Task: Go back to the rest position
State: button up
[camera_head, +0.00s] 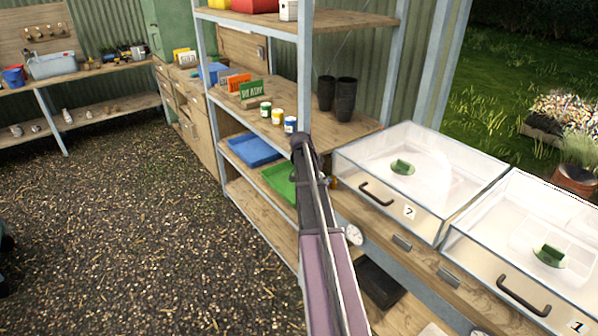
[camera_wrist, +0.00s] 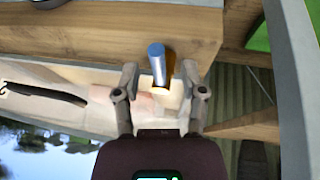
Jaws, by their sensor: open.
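In the wrist view my gripper (camera_wrist: 160,72) is open, with one finger at each side of the picture's middle. A small blue-grey cylinder with an orange part (camera_wrist: 156,62) shows between the fingertips, in front of a wooden surface (camera_wrist: 100,35). Gaps show on both sides of it, and I cannot tell how far ahead of the fingers it is. In the head view my arm reaches up from the bottom middle to the shelf's right post. My gripper is mostly hidden there behind the arm.
Right of my arm stand two clear drawer boxes (camera_head: 372,160) (camera_head: 462,222) with dark handles. The wooden shelf (camera_head: 345,130) holds black pots (camera_head: 346,98), small jars (camera_head: 277,117), and a blue tray (camera_head: 252,150) and green tray (camera_head: 278,182) lower down. Gravel floor (camera_head: 130,220) at left is open.

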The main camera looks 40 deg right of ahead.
jog(key=s+a+n+y, duration=0.1)
jog(key=s+a+n, duration=0.3)
jog(key=a, duration=1.2)
jog(key=s+a+n+t+y+p, duration=0.1)
jog(key=s+a+n, duration=0.4)
jog(key=a, duration=1.1)
jog(key=s+a+n+t+y, duration=0.1)
jog(key=s+a+n, duration=0.3)
jog(key=a+n, duration=0.5)
jog(key=a+y, duration=0.1)
jog(key=a, duration=0.7)
jog(key=shift+s+p, duration=0.3)
jog(key=shift+p, duration=0.1)
